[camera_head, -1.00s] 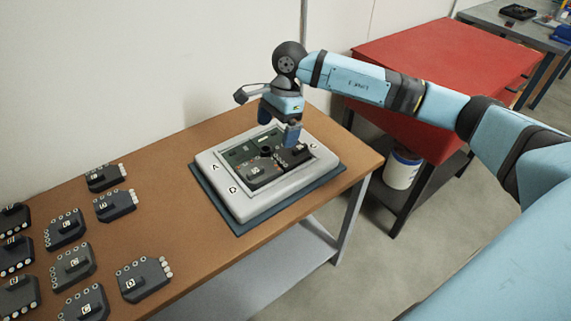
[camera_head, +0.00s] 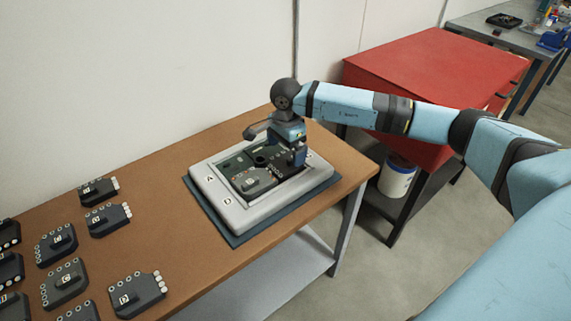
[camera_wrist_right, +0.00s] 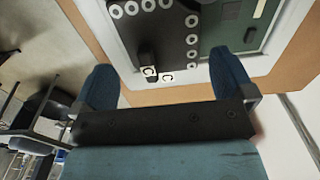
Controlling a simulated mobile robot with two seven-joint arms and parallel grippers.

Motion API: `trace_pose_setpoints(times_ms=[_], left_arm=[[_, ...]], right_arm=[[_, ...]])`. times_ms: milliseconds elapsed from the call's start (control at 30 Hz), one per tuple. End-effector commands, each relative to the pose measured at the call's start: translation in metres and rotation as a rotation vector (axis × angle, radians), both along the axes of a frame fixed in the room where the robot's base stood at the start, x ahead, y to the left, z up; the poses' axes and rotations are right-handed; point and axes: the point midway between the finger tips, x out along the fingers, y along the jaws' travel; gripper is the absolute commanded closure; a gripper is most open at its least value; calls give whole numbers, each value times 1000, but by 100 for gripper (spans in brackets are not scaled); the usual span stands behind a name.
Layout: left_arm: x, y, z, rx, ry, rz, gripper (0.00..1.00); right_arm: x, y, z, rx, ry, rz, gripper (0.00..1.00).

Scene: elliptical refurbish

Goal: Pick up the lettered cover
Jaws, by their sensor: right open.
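A grey-white frame (camera_head: 238,216) lies on a dark blue mat on the brown table, with dark lettered covers inside its recess. One lettered cover (camera_head: 250,180) lies in the near left part of the recess. My right gripper (camera_head: 296,160) is low over the recess's right part and partly hides what is beneath. In the right wrist view, my gripper (camera_wrist_right: 167,82) is open, its blue fingers apart. A black cover (camera_wrist_right: 172,32) with white rings and a raised grip marked C (camera_wrist_right: 149,72) shows ahead, the grip between the fingers in the picture. I cannot tell whether they touch it. My left gripper is out of view.
Several other dark lettered covers, such as one at the front (camera_head: 137,293), lie loose on the table's left side. A wall stands behind the table. A red cabinet (camera_head: 430,80) and a white bucket (camera_head: 397,177) are to the right. Bare tabletop (camera_head: 180,255) lies left of the mat.

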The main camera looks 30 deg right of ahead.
Motion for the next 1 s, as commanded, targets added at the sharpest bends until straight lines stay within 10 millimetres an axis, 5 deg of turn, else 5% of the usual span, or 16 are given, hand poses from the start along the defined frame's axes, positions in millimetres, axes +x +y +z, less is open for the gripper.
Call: trace_pose_setpoints(times_ms=[200,467,633,1000], left_arm=[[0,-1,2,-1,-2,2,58],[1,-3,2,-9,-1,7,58],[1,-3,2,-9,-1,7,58],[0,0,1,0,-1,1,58]], right_arm=[[1,3,-34,1,2,-1,0],[1,3,-41,0,0,0,0],[1,3,-41,0,0,0,32],[2,3,-37,0,-1,-1,33]])
